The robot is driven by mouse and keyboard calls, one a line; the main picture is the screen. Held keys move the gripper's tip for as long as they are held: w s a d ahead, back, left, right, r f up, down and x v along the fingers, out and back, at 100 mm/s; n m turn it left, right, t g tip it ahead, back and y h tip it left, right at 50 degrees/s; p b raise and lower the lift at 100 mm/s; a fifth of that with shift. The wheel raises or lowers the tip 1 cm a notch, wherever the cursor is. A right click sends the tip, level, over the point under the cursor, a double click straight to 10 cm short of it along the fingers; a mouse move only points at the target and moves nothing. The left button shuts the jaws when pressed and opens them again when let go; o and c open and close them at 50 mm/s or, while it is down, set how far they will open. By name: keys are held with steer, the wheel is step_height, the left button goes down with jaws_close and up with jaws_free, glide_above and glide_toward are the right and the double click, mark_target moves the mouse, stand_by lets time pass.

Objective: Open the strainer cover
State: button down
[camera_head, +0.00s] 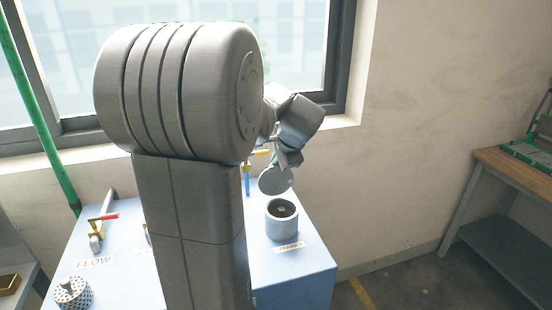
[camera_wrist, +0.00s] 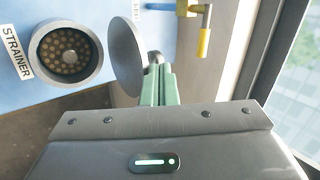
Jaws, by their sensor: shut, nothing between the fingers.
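The strainer (camera_head: 282,220) is a grey cylinder at the right of the blue bench top, with a label in front of it. In the wrist view the strainer (camera_wrist: 66,55) shows its round opening with a perforated disc inside. The strainer cover (camera_head: 275,180) is a round grey disc standing tilted up beside the opening, so the opening is uncovered. In the wrist view the cover (camera_wrist: 125,57) stands nearly edge-on. My gripper (camera_wrist: 155,75) has green fingers, shut and empty, right by the cover's back side; I cannot tell whether they touch it.
A yellow-handled valve (camera_wrist: 203,35) on a blue pipe stands beyond the cover. A red-handled valve (camera_head: 98,232) and a perforated cylinder (camera_head: 72,292) are at the bench's left. A wooden table (camera_head: 520,170) is at the far right. A window is behind.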

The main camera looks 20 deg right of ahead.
steer(key=shift+s, duration=0.1)
steer(key=shift+w+d+f+p, duration=0.15)
steer(key=shift+w+p, duration=0.15)
steer(key=shift+w, duration=0.95)
steer(key=shift+s, duration=0.15)
stand_by(0.3)
steer(key=shift+s+r+p, duration=0.1)
steer(key=shift+r+p, duration=0.2)
steer(key=shift+r, duration=0.1)
steer(key=v, duration=1.3)
steer(key=shift+s, duration=0.3)
steer(key=shift+f, duration=0.15)
